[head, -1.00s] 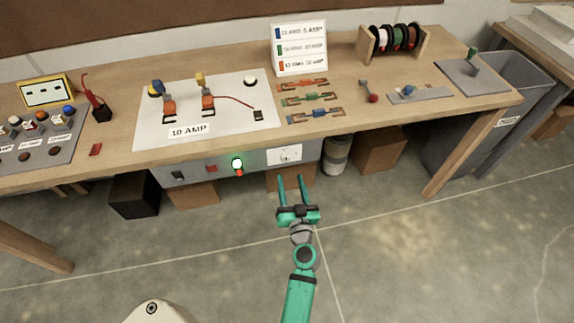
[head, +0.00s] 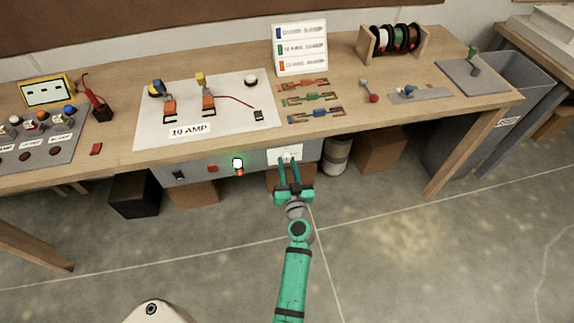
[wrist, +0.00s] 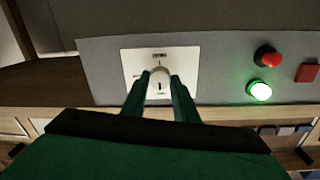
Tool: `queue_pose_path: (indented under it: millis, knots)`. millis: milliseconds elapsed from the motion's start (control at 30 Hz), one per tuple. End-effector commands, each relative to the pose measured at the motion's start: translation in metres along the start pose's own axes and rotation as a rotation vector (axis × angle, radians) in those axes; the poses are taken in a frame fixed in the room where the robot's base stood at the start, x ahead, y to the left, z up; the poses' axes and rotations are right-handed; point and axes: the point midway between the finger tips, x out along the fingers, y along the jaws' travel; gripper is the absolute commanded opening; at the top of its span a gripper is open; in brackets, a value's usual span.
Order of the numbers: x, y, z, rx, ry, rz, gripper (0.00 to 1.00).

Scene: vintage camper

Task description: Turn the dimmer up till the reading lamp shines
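The dimmer is a small round pale knob (wrist: 158,73) on a white plate (wrist: 187,60) with dark markings, on the grey panel under the bench. The white plate also shows in the head view (head: 272,156). My gripper (head: 288,160) reaches up to the plate from the front. In the wrist view its two green fingertips (wrist: 159,76) stand on either side of the knob, close against it, and appear shut on it. The fingers partly hide the knob. I cannot pick out a reading lamp in either view.
A lit green light (head: 237,163) and a red dome (wrist: 267,57) sit beside the plate on the panel. The workbench (head: 340,135) overhangs above. Boxes (head: 380,152) and a canister (head: 336,155) stand underneath. The floor in front is clear.

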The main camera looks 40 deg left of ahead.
Motion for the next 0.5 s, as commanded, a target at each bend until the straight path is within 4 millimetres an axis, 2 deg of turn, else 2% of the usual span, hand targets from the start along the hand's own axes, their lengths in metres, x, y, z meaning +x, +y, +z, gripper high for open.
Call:
queue_pose_path:
  millis: [33,67,500]
  knots:
    - [0.0001,-0.0010,0.0001,0.000,0.000,-0.002,0.10]
    - [0.0001,-0.0011,0.0001,0.000,0.000,-0.002,0.04]
    - [-0.0001,-0.0008,-0.0004,0.071,-0.004,-0.001,0.04]
